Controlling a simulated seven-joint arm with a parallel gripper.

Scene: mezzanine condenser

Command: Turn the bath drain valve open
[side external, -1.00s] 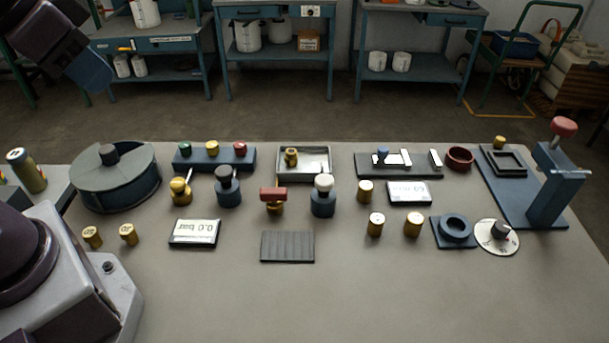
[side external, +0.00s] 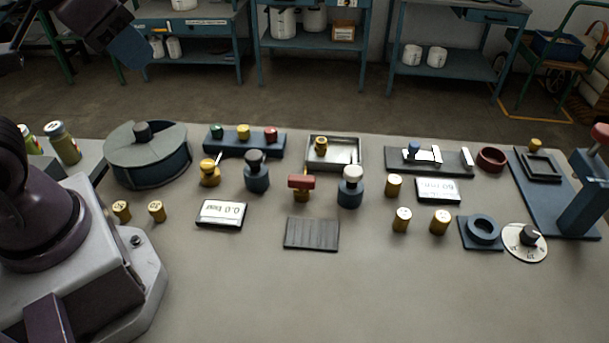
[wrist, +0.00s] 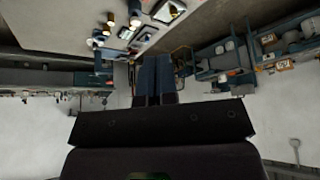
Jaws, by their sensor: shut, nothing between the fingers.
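No label marks the bath drain valve, so I cannot tell for sure which one it is. A small brass valve with a thin lever (side external: 209,174) stands just right of a round blue tub (side external: 150,168) with a grey top and dark knob. Another brass valve has a red cross handle (side external: 301,183) and stands nearer the middle of the bench. My gripper (side external: 127,45) is high at the upper left in the side view, well away from both valves. In the wrist view its two blue fingers (wrist: 156,62) are together and hold nothing.
Between the valves is a dark bottle-shaped part (side external: 256,175), with a white-topped one (side external: 350,190) on the right. A gauge display (side external: 221,213) and a ribbed black pad (side external: 311,234) lie in front. The bench front (side external: 350,295) is clear.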

